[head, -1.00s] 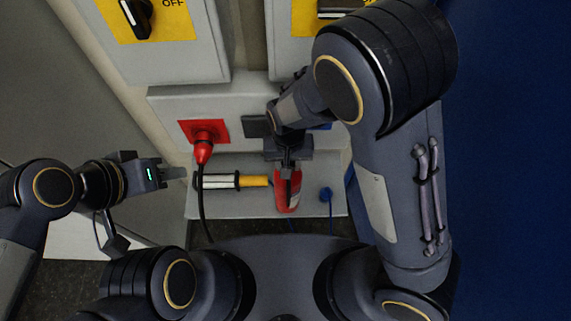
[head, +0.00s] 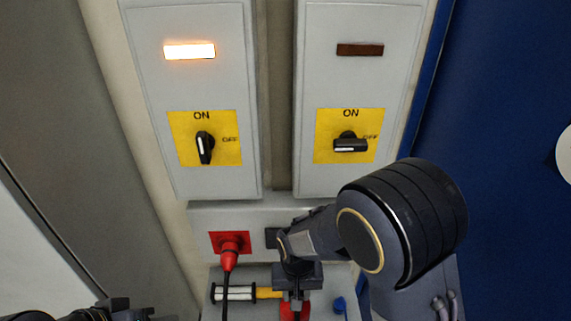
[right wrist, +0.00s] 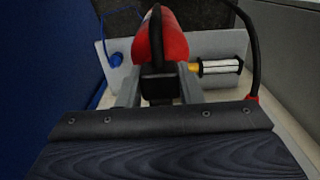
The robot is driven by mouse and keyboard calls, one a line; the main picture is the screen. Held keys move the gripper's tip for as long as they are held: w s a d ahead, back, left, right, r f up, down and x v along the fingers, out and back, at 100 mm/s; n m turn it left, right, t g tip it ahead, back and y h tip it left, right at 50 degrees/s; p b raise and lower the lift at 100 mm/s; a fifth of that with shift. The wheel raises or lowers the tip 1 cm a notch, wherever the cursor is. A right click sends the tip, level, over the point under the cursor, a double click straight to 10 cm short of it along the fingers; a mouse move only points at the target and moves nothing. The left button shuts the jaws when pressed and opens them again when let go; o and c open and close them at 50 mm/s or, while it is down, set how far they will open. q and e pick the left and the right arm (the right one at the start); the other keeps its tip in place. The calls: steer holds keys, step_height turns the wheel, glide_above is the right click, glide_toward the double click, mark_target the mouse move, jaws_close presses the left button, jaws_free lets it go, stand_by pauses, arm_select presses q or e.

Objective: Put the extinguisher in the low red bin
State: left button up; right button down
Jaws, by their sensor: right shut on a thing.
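The red extinguisher (head: 293,311) shows only in part at the bottom of the head view, below my right gripper (head: 296,298). In the right wrist view the extinguisher's red body (right wrist: 172,42) rises beyond its black top, which sits between the two fingers of my right gripper (right wrist: 160,88). That gripper is shut on it. My left gripper (head: 118,309) is at the lower left edge of the head view, mostly cut off, with its fingers unclear. No low red bin shows in either view.
Two grey switch boxes (head: 200,90) (head: 352,75) with yellow plates hang on the wall. A red plug (head: 229,250) with a black cable sits in a socket below. A blue panel (head: 500,90) stands right.

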steer(key=shift+w+r, duration=0.1)
steer(key=w+d+f+b, duration=0.1)
steer(key=w+d, duration=0.2)
steer(key=d, duration=0.5)
steer(key=w+d+b, duration=0.1)
steer(key=w+d, duration=0.2)
steer(key=d, duration=0.5)
steer(key=shift+w+d+f, duration=0.15)
steer(key=shift+d+f, duration=0.1)
steer(key=shift+f, duration=0.15)
steer(key=shift+a+r, duration=0.1)
steer(key=shift+a, duration=0.05)
